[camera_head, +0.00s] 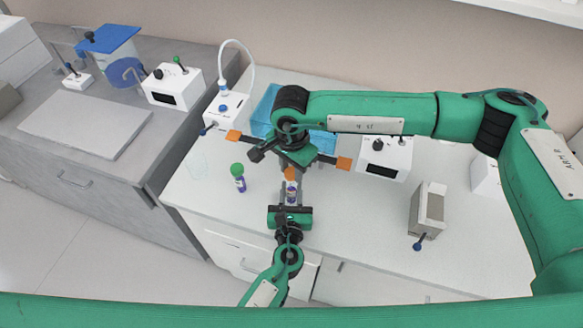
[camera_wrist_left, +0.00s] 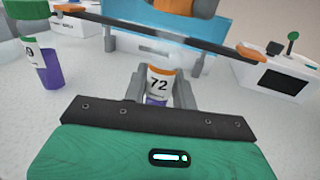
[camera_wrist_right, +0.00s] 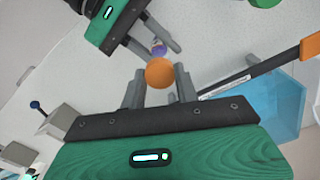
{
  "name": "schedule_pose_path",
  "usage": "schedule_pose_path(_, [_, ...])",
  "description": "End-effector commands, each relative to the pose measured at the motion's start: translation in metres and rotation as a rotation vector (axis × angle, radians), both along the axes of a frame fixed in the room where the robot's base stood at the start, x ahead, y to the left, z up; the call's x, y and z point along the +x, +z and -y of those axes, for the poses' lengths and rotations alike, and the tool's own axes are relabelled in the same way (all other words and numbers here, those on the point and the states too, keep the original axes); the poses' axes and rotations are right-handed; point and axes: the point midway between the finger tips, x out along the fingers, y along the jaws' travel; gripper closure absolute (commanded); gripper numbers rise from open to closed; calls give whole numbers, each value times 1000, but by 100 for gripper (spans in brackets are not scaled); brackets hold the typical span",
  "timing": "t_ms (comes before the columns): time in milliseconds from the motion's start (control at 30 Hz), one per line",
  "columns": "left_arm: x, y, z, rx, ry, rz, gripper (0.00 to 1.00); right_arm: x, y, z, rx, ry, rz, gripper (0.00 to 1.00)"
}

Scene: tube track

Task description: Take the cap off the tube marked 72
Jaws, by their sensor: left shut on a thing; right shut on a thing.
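The tube marked 72 (camera_wrist_left: 157,85) has a white label with an orange band and a purple lower part. My left gripper (camera_head: 291,203) is shut around the tube and holds it upright above the white worktop. The orange cap (camera_wrist_right: 160,72) is between the fingers of my right gripper (camera_wrist_right: 159,84), which is shut on it. In the left wrist view the cap (camera_wrist_left: 185,7) hangs above the tube with a clear gap between them. In the head view the cap (camera_head: 291,174) appears just behind the tube (camera_head: 291,190).
A green-capped tube (camera_head: 238,177) stands to the left. A dark bar with orange ends (camera_head: 344,163) and a blue translucent box (camera_head: 265,110) are behind. White devices (camera_head: 386,157) and a grey block with a blue-knobbed lever (camera_head: 427,210) are right. Bare worktop lies between.

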Motion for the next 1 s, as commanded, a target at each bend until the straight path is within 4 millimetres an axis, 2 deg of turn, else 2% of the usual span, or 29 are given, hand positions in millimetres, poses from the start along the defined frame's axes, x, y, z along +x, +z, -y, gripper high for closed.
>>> schedule_pose_path(300, [0,0,0,0,0,0,100,0,36,0,1,1,2,96])
schedule_pose_path(533, [0,0,0,0,0,0,100,0,38,0,1,0,-1,96])
schedule_pose_path(567, [0,0,0,0,0,0,69,0,38,0,0,0,0,96])
schedule_pose_path(667, [0,0,0,0,0,0,49,0,38,0,1,0,1,96])
schedule_pose_path(1000, [-2,0,0,0,0,0,47,0,37,0,1,0,1,96])
